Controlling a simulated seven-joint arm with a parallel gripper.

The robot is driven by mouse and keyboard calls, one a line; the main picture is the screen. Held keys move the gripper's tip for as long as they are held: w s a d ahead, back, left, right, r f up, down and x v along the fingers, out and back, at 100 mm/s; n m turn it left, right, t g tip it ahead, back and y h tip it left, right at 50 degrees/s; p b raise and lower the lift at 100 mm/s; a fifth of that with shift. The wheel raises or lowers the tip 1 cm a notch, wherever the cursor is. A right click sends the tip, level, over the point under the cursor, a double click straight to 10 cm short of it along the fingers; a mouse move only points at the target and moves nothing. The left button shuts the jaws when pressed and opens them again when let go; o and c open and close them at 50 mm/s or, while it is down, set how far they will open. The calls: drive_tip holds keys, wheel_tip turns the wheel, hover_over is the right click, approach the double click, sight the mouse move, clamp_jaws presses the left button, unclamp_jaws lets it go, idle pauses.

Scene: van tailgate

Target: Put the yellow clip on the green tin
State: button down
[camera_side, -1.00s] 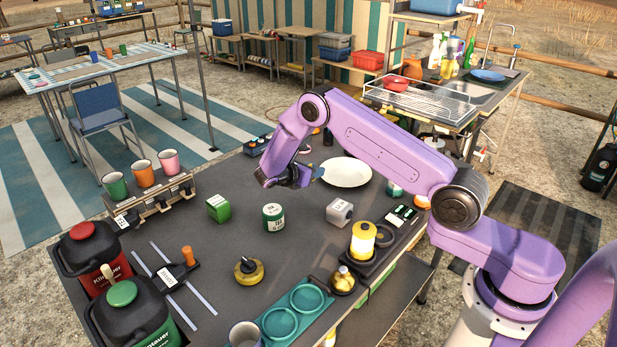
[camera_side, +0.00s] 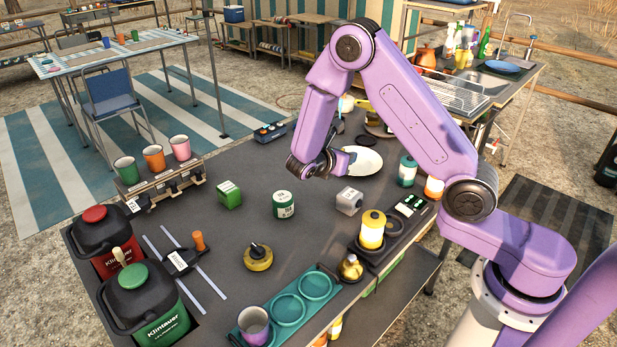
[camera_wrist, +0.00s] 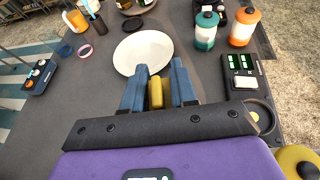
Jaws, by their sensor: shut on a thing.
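The yellow clip (camera_wrist: 156,92) is between the two blue fingers of my gripper (camera_wrist: 157,74) in the wrist view. The gripper is shut on it. In the side view my gripper (camera_side: 338,162) is above the table, in front of the white plate, and the clip cannot be made out there. The green tin (camera_side: 283,204), a short cylinder with a white label, stands upright on the dark table, below and left of my gripper in the picture. The tin is not seen in the wrist view.
A green box (camera_side: 229,194) stands left of the tin and a grey-white block (camera_side: 349,201) right of it. A yellow-black round object (camera_side: 258,257) lies in front. The white plate (camera_side: 364,161) is behind. A yellow lantern (camera_side: 372,229) stands at the right.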

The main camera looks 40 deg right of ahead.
drive_tip(key=s+a+r+n+t+y, duration=0.3)
drive_tip(key=a+r+n+t+y, duration=0.15)
drive_tip(key=a+n+t, duration=0.4)
drive_tip(key=m+g, duration=0.1)
drive_tip(key=m, duration=0.1)
hover_over(283, 191)
drive_tip(key=shift+n+h, duration=0.25)
drive_tip(key=shift+h, duration=0.1)
drive_tip(key=f, duration=0.5)
drive_tip(key=s+f, duration=0.1)
drive_tip(key=f, duration=0.2)
drive_tip(key=shift+f, duration=0.15)
drive_tip(key=shift+w+f+g, duration=0.25)
drive_tip(key=shift+w+f, duration=0.3)
drive_tip(key=shift+f, duration=1.55)
drive_tip(key=shift+f, duration=0.1)
drive_tip(key=c, duration=0.9)
unclamp_jaws()
